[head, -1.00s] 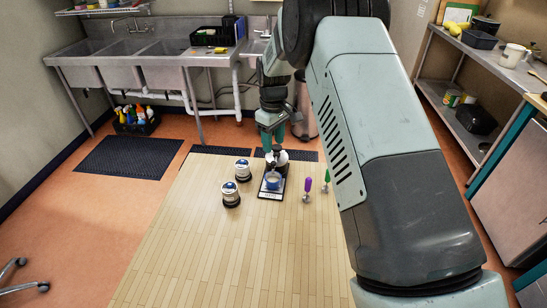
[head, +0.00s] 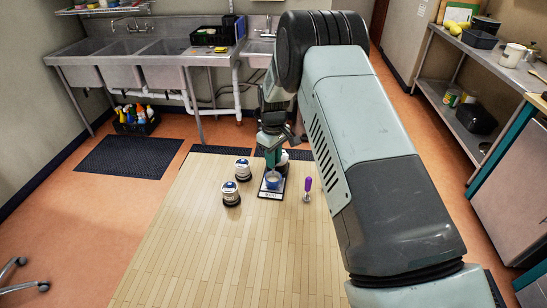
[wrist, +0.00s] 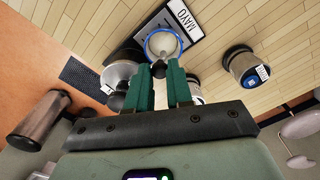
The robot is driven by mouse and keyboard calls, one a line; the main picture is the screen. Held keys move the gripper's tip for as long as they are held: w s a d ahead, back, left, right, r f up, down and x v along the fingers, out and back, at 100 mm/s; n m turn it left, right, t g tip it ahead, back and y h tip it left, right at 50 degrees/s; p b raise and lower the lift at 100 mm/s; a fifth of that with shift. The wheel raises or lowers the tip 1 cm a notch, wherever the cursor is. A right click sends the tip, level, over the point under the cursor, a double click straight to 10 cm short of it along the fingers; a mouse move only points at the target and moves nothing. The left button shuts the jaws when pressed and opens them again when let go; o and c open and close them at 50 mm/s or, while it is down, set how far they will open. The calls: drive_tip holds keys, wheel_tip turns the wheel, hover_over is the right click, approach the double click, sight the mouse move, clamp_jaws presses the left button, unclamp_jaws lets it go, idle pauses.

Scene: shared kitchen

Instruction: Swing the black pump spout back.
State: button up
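A black stand (head: 270,195) labelled MAYO holds a blue-rimmed cup (head: 273,183); the cup also shows in the wrist view (wrist: 163,43). A rounded pale pump body (wrist: 120,76) stands beside the cup, partly behind my gripper in the head view. A small dark part (wrist: 158,70), possibly the black spout, shows near my fingertips, but I cannot make out its full shape or whether it touches them. My gripper (head: 272,160) points down just above the stand. In the wrist view its green fingers (wrist: 160,70) are apart with a gap and no clear object gripped.
Two dark-based canisters (head: 243,169) (head: 230,193) stand left of the stand. A purple-handled tool (head: 308,188) stands to the right, close to my arm. The wooden top (head: 210,260) is clear toward the front. Sinks (head: 160,65) are along the back wall.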

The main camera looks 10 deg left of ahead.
clamp_jaws()
drive_tip(key=shift+d, duration=0.15)
drive_tip(key=d+n, duration=0.2)
drive_tip(key=n, duration=0.1)
drive_tip(key=shift+w, duration=0.15)
drive_tip(key=w+d+n, duration=0.4)
drive_tip(key=n, duration=0.8)
drive_tip(key=shift+w+d, duration=0.3)
drive_tip(key=shift+d, duration=0.1)
